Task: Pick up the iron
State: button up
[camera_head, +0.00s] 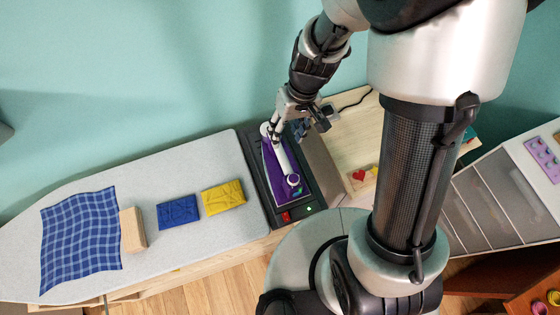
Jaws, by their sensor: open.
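The iron (281,163) is purple and white. It rests on a dark rectangular stand (258,187) with a red button, at the right end of the ironing board. My gripper (276,126) is open at the far end of the iron, by its white handle. Whether the fingers touch the handle cannot be told at this size. Part of the iron's far end is hidden by the gripper.
The grey ironing board (160,246) carries a blue checked cloth (80,238), a wooden block (132,230), a folded blue cloth (178,212) and a folded yellow cloth (223,197). A wooden surface (350,140) lies right of the stand. A drawer unit (490,205) stands at the right.

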aim_at(281, 149)
jog(key=f, duration=0.3)
jog(key=a+f+b, duration=0.1)
jog(key=f, duration=0.3)
jog(key=f+b, duration=0.1)
jog(key=f, duration=0.2)
jog(key=shift+s+a+f, duration=0.1)
jog(key=shift+a+f, duration=0.25)
jog(key=shift+f, duration=0.05)
grip_shut()
jog(key=shift+r, duration=0.1)
dwell(0.6)
